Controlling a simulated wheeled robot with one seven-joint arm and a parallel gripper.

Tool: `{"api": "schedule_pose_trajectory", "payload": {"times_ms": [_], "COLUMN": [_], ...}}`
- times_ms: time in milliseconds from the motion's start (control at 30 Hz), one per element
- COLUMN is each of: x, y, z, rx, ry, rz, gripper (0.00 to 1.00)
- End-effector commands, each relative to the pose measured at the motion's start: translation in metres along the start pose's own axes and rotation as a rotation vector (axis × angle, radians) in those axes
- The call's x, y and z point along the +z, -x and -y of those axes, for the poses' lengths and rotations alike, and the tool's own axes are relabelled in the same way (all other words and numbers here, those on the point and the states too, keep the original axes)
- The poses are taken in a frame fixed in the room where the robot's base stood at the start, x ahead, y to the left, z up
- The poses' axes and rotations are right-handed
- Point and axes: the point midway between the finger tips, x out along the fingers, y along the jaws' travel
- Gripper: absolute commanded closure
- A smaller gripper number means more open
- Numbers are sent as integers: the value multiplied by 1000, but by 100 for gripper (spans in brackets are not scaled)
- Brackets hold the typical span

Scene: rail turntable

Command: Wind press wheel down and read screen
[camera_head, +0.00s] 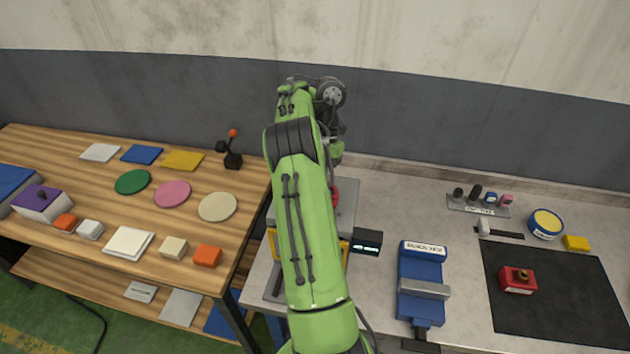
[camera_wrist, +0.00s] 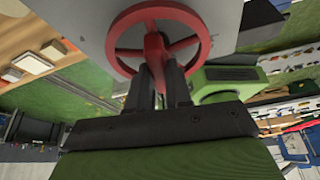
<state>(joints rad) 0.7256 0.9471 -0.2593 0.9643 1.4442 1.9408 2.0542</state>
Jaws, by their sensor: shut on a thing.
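The red press wheel (camera_wrist: 204,34) fills the top of the wrist view, in front of the press's grey body (camera_wrist: 84,24). My gripper (camera_wrist: 162,70) is shut on the red press wheel, its two dark fingers at the hub and spokes. In the head view only a bit of the red wheel (camera_head: 335,193) shows beside my green arm, which hides most of the press and the gripper. A small dark screen box (camera_head: 366,243) stands right of the press with a lit pale line, too small to read.
A blue vise (camera_head: 420,270) stands right of the screen. A black mat (camera_head: 560,310) carries a red block (camera_head: 517,280). A tool rack (camera_head: 478,207) and a round blue-and-yellow tin (camera_head: 546,224) sit behind. A wooden table (camera_head: 95,180) with coloured pieces is at left.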

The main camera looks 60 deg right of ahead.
Motion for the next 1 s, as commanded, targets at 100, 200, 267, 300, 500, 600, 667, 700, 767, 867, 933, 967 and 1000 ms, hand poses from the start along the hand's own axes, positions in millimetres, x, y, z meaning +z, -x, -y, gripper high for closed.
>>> {"api": "schedule_pose_trajectory", "payload": {"times_ms": [100, 200, 267, 300, 500, 600, 667, 700, 767, 867, 933, 967, 1000], "x": [1, 1, 1, 1, 1, 1, 1, 0, 0, 0, 0, 0, 0], "y": [-6, -6, -6, -6, -6, -5, -4, -4, -4, -2, 4, 9, 18], "z": [1, 1, 1, 1, 1, 1, 1, 1, 0, 0, 0, 0, 0], "rx": [-5, -5, -6, -6, -6, -5, -4, -4, -3, -2, -1, 0, 1], "ry": [-11, -11, -11, -11, -10, -9, -8, -8, -8, -8, -8, -8, -8], "rz": [-13, -13, -13, -13, -13, -11, -10, -9, -7, -6, -4, -3, -2], "gripper": [100, 100, 100, 100, 70, 55, 55, 55, 55, 55, 55, 55, 55]}}
